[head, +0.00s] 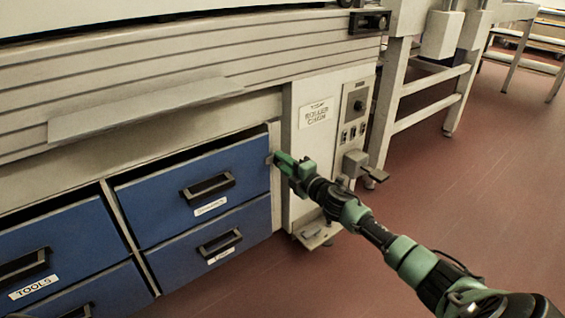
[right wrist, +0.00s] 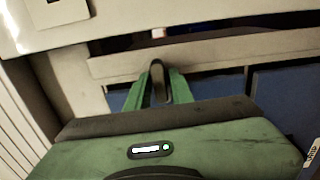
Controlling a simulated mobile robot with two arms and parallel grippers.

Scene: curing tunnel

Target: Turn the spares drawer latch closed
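The blue upper right drawer (head: 150,195) has a black handle and a white label too small to read. A dark gap shows along its top edge. A small grey latch (head: 270,158) sits at the drawer's right edge, beside the cabinet post, mostly hidden by my right gripper (head: 280,162). In the right wrist view, my green fingers (right wrist: 157,75) close in on both sides of a narrow grey-brown piece, which looks like the latch (right wrist: 158,88). Its exact turn angle is hard to tell. My left gripper is not in view.
The roller chain panel (head: 316,112) and a control box (head: 355,110) with a knob stand right of the drawers. A grey block (head: 354,163) juts out near my right arm. A metal ledge (head: 140,108) overhangs the drawers.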

